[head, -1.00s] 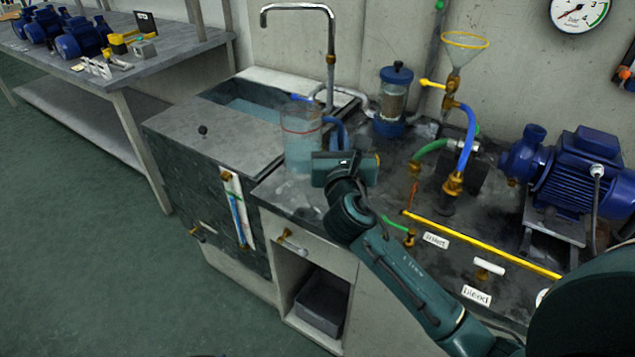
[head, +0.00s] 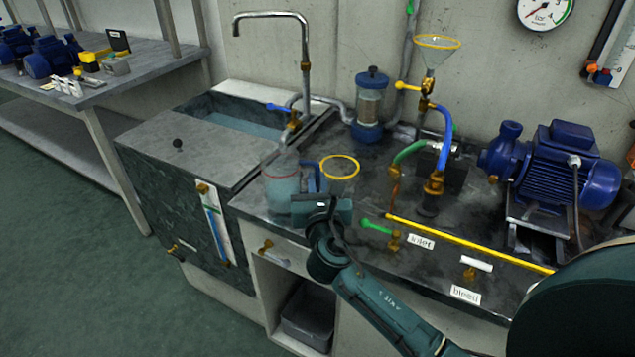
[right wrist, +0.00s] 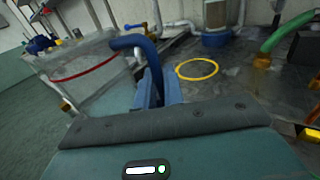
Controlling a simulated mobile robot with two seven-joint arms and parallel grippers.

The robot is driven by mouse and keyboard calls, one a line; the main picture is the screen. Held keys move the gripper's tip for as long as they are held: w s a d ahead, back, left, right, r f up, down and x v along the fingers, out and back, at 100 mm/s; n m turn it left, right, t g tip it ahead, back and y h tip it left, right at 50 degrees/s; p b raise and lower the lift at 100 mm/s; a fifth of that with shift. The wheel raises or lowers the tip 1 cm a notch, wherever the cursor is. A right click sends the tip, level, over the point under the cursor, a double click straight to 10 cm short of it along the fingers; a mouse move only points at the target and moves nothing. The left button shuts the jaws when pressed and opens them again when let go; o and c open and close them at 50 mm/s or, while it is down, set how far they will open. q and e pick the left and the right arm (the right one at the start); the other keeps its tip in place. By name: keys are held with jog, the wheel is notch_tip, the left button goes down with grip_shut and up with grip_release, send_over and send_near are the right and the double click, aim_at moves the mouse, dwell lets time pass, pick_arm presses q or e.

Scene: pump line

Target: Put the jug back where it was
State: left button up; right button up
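The jug (head: 281,182) is clear, with a red line around it and a blue handle, and seems to hold bluish water. It is at the counter's front left, beside the sink. In the right wrist view the jug (right wrist: 85,75) fills the left side, and its handle (right wrist: 150,55) comes down between my fingers. My right gripper (head: 322,200) is shut on the handle. I cannot tell whether the jug's base touches the counter. A yellow ring (head: 340,177) lies on the counter just right of the jug; it also shows in the wrist view (right wrist: 197,77). My left gripper is out of view.
The sink (head: 235,117) with a tall tap (head: 305,60) is behind left. A blue-capped filter (head: 369,100), a funnel (head: 437,55) with blue and green hoses, and a blue pump (head: 560,170) stand right. A yellow pipe (head: 470,244) runs along the front.

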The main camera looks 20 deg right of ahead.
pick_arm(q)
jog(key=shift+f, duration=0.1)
pick_arm(e)
jog(key=o, duration=0.5)
jog(key=shift+c, duration=0.2)
jog(key=shift+r, duration=0.1)
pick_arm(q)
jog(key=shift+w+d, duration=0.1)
pick_arm(e)
jog(key=v, duration=1.2)
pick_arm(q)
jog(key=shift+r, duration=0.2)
pick_arm(e)
jog(key=shift+r, duration=0.1)
